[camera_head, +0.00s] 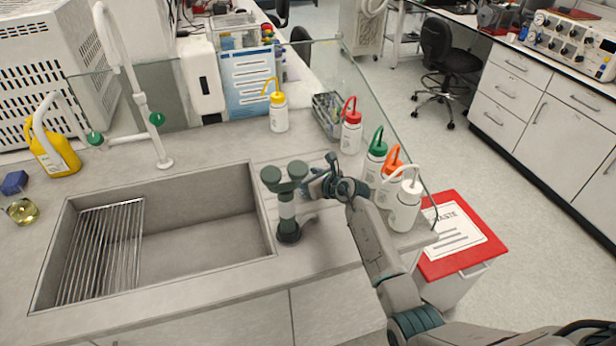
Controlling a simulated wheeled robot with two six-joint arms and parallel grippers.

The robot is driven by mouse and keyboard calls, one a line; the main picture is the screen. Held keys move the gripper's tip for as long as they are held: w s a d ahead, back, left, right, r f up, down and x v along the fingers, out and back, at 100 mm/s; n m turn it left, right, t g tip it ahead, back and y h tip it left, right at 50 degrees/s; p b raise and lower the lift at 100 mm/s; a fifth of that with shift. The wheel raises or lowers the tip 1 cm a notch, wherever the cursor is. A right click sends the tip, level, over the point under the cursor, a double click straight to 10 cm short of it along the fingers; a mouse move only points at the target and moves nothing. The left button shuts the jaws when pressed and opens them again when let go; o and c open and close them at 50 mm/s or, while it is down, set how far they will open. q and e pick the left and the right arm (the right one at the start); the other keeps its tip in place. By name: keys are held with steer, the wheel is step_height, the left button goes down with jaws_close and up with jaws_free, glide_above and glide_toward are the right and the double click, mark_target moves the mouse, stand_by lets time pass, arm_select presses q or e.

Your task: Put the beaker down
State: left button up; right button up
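A small glass beaker (22,211) with yellow-green liquid stands on the counter at the far left, left of the sink. My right arm comes in from the lower right and reaches over the counter to the right of the sink. My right gripper (314,187) is far from that beaker, beside a dark twin-headed fixture (287,207). Its fingers are small and partly hidden, so I cannot tell whether they are open or hold anything. My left gripper is not in view.
The sink (262,215) with a drying rack (105,250) fills the left counter. Several wash bottles, including a white one (405,207), stand close to my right arm. A glass screen (385,110) edges the counter. A red-lidded waste bin (436,268) stands at right.

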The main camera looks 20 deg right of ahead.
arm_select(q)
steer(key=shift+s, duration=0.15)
arm_select(e)
steer(key=o, duration=1.1)
steer(key=shift+w+f, duration=0.1)
steer(key=shift+c, duration=0.2)
arm_select(q)
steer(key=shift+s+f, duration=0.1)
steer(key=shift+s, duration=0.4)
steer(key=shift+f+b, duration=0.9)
steer(key=shift+b, duration=0.05)
arm_select(e)
steer(key=v, duration=1.2)
